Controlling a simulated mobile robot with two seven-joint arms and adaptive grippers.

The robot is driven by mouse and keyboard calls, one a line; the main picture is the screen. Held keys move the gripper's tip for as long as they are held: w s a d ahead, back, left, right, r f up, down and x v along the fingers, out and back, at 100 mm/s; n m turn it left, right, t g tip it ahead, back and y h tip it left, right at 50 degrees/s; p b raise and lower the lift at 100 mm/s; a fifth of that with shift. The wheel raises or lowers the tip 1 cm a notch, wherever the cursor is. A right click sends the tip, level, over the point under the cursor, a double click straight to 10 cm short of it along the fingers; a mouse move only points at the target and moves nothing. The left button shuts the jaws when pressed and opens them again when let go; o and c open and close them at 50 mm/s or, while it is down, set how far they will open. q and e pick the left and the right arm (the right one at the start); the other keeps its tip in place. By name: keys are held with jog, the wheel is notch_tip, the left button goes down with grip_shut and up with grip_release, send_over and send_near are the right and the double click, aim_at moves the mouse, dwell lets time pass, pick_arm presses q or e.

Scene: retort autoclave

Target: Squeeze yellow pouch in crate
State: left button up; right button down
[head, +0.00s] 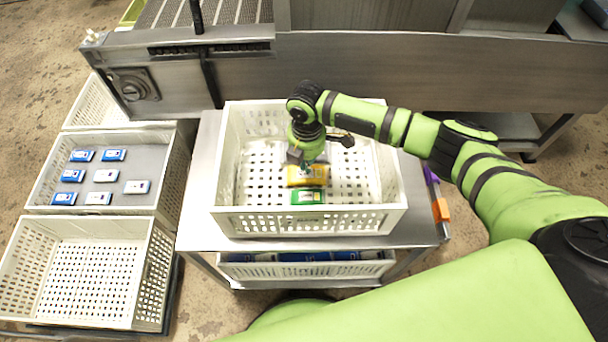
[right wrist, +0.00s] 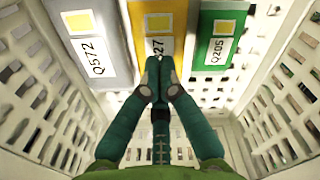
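The white crate (head: 308,222) stands on a steel cart. In it the yellow pouch (head: 305,181) lies next to the green pouch (head: 308,198). In the right wrist view, the yellow pouch (right wrist: 157,22) is in the middle, the green pouch (right wrist: 217,35) at right, and a white-grey pouch (right wrist: 85,28) marked Q572 at left. My right gripper (head: 310,164) points down into the crate over the yellow pouch. Its fingertips (right wrist: 158,72) are together in front of the yellow pouch and hide part of its label; nothing shows between them. I cannot tell whether they touch it. My left gripper is not in view.
Crate walls surround my right gripper. A lower crate (head: 310,269) with blue pouches sits under the cart top. At left are a crate (head: 100,210) with several blue and white pouches and an empty crate (head: 75,322). A steel machine frame (head: 430,70) runs behind the crate.

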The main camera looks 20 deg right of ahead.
jog(key=shift+f+b, duration=0.55)
jog(key=shift+f, duration=0.5)
jog(key=shift+s+f, duration=0.15)
dwell(0.6)
jog(key=shift+s+f, duration=0.2)
dwell(1.0)
jog(key=r+p, duration=0.2)
jog(key=p, duration=0.1)
jog(key=shift+w+r, duration=0.25)
jog(key=shift+r, duration=0.05)
notch_tip(320, 180, up, 6)
jog(key=p, duration=0.5)
jog(key=shift+f+p, duration=0.15)
jog(key=shift+p, duration=0.2)
jog(key=shift+w, duration=0.1)
